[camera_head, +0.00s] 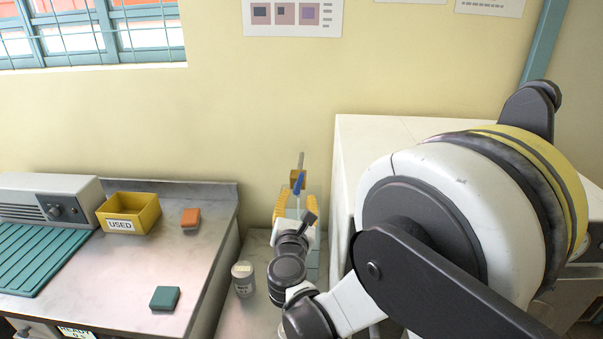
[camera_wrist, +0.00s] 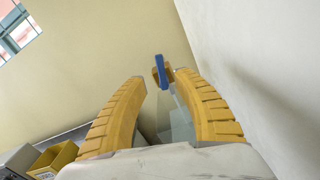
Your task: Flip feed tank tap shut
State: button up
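The tap has a blue lever (camera_head: 299,184) and a yellow-brown body, and sits near the wall beside the white cabinet. In the wrist view the blue lever (camera_wrist: 160,71) stands nearly upright, just beyond and between the fingertips. A pale translucent tank (camera_wrist: 181,124) shows partly below it, largely hidden by the fingers. My gripper (camera_head: 296,198) has two yellow ribbed fingers, spread apart with nothing held between them. In the wrist view my gripper (camera_wrist: 162,78) points at the tap; whether a finger touches it I cannot tell.
A big white cabinet (camera_head: 345,150) stands close on the right. On the left, a metal counter (camera_head: 120,270) holds a yellow bin marked USED (camera_head: 128,215), an orange block (camera_head: 191,218), a green block (camera_head: 165,298) and a grey device (camera_head: 50,200). A lidded jar (camera_head: 243,278) stands left of my arm.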

aim_at(300, 180)
jog(key=w+b, duration=0.1)
jog(key=w, duration=0.8)
jog(key=shift+w+d+b, duration=0.2)
jog(key=shift+w+b, duration=0.05)
jog(key=shift+b, duration=0.15)
grip_shut()
